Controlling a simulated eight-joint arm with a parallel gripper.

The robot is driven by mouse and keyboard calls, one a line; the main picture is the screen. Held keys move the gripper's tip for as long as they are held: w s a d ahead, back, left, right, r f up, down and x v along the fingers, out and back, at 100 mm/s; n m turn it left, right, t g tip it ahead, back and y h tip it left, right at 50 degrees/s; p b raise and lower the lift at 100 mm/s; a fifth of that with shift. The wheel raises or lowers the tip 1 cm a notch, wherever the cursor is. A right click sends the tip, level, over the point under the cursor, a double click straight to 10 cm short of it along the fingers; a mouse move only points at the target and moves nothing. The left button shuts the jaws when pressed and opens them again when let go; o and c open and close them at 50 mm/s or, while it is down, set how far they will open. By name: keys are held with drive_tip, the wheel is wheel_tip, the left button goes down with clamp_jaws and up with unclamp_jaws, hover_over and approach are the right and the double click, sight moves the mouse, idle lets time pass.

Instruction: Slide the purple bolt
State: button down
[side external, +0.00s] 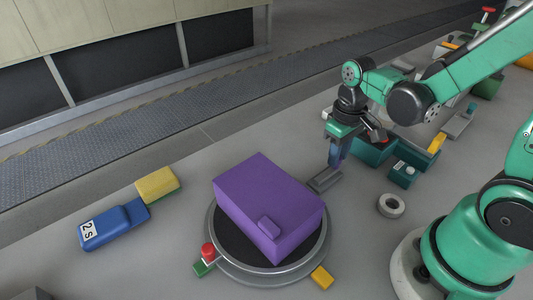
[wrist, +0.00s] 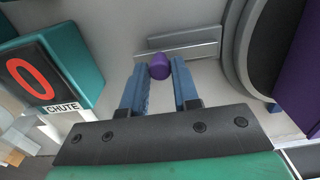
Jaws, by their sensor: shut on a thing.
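The purple bolt's rounded knob (wrist: 159,66) shows in the wrist view between the tips of my two blue fingers. My gripper (wrist: 160,78) is shut on it. Behind the knob lies a grey metal rail or plate (wrist: 185,46). In the side view my gripper (side external: 334,165) points down at the grey metal piece (side external: 325,181) just right of the round turntable. The knob is hidden behind my fingers there.
A large purple box (side external: 262,195) sits on the turntable (side external: 219,251), close left of my gripper. A teal chute box (wrist: 72,62) stands on the other side. Blue (side external: 114,224) and yellow (side external: 157,184) blocks lie far left.

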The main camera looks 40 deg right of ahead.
sight(322, 176)
drive_tip(key=shift+a, duration=1.45)
unclamp_jaws()
wheel_tip(322, 176, up, 7)
drive_tip(key=shift+w+a+r+t, duration=0.1)
drive_tip(key=shift+a+r+t, duration=0.3)
drive_tip(key=shift+t, duration=0.65)
drive_tip(key=shift+w+a+r+t, duration=0.15)
drive_tip(key=shift+r+t, duration=0.3)
drive_tip(key=shift+t, duration=0.65)
drive_tip(key=shift+a+r+t, duration=0.35)
drive_tip(key=shift+r+t, duration=0.1)
drive_tip(key=shift+t, duration=0.6)
